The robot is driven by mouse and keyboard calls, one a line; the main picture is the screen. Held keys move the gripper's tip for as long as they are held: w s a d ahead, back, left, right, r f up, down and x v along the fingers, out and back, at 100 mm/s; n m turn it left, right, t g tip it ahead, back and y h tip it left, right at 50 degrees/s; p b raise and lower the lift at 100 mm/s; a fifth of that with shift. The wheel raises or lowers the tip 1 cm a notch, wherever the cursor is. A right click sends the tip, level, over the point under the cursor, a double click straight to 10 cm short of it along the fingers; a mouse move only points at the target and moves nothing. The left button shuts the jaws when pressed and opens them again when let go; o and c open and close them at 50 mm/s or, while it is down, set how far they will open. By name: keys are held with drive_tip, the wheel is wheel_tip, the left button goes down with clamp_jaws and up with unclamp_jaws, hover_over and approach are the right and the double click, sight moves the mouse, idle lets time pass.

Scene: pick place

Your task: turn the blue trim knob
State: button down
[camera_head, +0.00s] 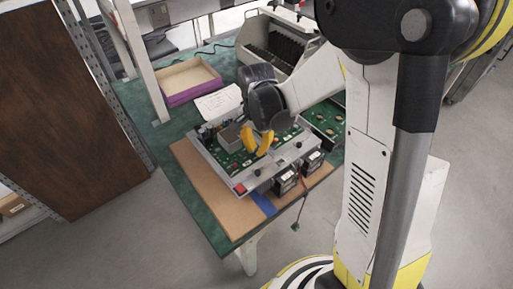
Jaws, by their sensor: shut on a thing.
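My gripper (257,151) has yellow fingers and points down at the green circuit board (284,151) in the metal-framed unit on the table. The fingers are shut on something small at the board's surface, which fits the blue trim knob. The knob itself is hidden by the fingers, so its turn angle cannot be seen. The grey metal front rail (267,172) of the unit runs just in front of the gripper.
The unit lies on a brown board (210,188) with a blue strip (264,205). Black modules (286,181) sit at its front right. A purple-edged tray (194,94), paper (217,103) and a slotted rack (270,58) are behind. A table upright (148,73) stands left.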

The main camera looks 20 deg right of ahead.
sight(256, 150)
drive_tip(key=shift+m, duration=0.6)
drive_tip(key=c, duration=1.4)
unclamp_jaws()
drive_tip(key=shift+c, duration=0.2)
wheel_tip(256, 150, up, 12)
drive_tip(key=shift+s+r, duration=0.1)
